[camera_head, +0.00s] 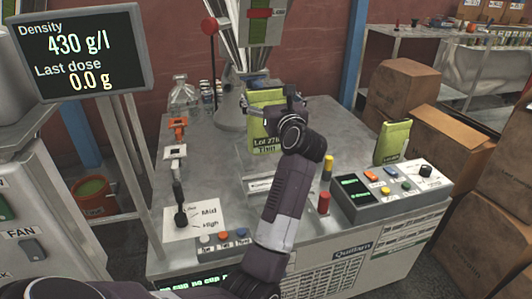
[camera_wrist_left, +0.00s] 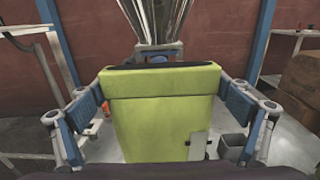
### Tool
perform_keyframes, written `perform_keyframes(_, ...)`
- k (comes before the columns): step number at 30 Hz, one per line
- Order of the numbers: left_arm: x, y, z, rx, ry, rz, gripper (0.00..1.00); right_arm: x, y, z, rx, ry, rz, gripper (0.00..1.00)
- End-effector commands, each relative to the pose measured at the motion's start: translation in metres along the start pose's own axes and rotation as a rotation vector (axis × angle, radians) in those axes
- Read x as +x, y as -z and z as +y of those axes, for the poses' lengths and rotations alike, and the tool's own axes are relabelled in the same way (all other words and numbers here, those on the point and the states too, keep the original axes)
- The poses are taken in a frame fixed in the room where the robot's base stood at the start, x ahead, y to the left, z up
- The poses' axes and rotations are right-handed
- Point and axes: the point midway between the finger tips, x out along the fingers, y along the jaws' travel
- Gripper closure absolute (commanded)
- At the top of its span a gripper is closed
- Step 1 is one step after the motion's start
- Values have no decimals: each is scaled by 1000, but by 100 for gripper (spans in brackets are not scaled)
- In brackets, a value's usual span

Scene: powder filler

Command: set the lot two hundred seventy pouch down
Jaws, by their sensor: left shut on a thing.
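The green pouch (camera_head: 258,112) with a label beginning "Lot 27" is upright near the middle of the grey worktop, below the filler nozzle. My left gripper (camera_head: 289,104) is shut on it and partly covers its right side. In the left wrist view the pouch (camera_wrist_left: 160,118) fills the space between the two blue-padded fingers. Whether its bottom touches the surface below is not clear. A second green pouch (camera_head: 393,142) stands upright at the right, behind the control box; its label is too small to read. My right gripper is not in view.
The control box (camera_head: 395,195) with coloured buttons sits at the worktop's right. Red and yellow posts (camera_head: 323,203) stand right of my arm. A lever (camera_head: 180,215) and a glass flask (camera_head: 183,99) are at the left. Cardboard boxes (camera_head: 455,143) stand beyond the right edge.

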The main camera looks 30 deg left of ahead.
Motion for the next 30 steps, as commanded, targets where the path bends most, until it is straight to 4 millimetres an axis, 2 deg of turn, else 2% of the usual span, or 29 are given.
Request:
perform_keyframes(1, 0, 18, 0, 7, -1, 1, 27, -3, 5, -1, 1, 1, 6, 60)
perform_keyframes(3, 0, 37, 1, 6, -1, 1, 27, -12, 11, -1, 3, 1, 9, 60)
perform_keyframes(6, 0, 64, 1, 6, -1, 1, 27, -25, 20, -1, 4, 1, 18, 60)
perform_keyframes(10, 0, 89, 0, 4, 0, -1, 27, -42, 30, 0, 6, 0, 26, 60)
perform_keyframes(17, 0, 109, 0, 1, 0, -1, 27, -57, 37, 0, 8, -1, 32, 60)
perform_keyframes(24, 0, 140, 0, 2, 0, -1, 27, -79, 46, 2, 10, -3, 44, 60)
perform_keyframes(30, 0, 142, 0, -2, 0, -2, 27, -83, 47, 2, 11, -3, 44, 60)
